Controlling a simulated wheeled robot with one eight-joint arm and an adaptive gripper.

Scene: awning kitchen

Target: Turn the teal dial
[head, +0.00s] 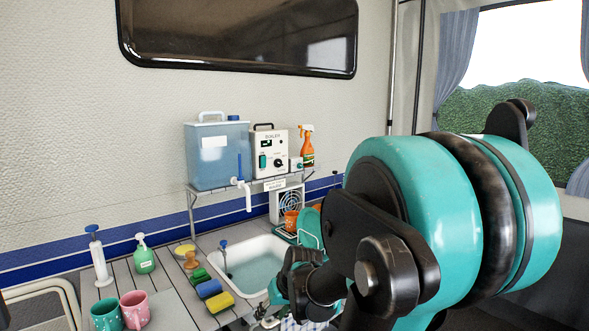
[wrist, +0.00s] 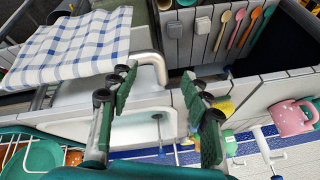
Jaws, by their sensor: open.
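The white boiler (head: 268,152) stands on the raised shelf against the wall in the head view. In the head view my arm is low over the sink's right side, well below and apart from the boiler.
A blue water tank (head: 218,157) and an orange spray bottle (head: 307,148) flank the boiler. Sponges (head: 209,289), mugs (head: 134,309) and a soap bottle (head: 144,257) stand left of the sink. A checked cloth (wrist: 75,45) and a dish rack (wrist: 30,140) lie close to my gripper.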

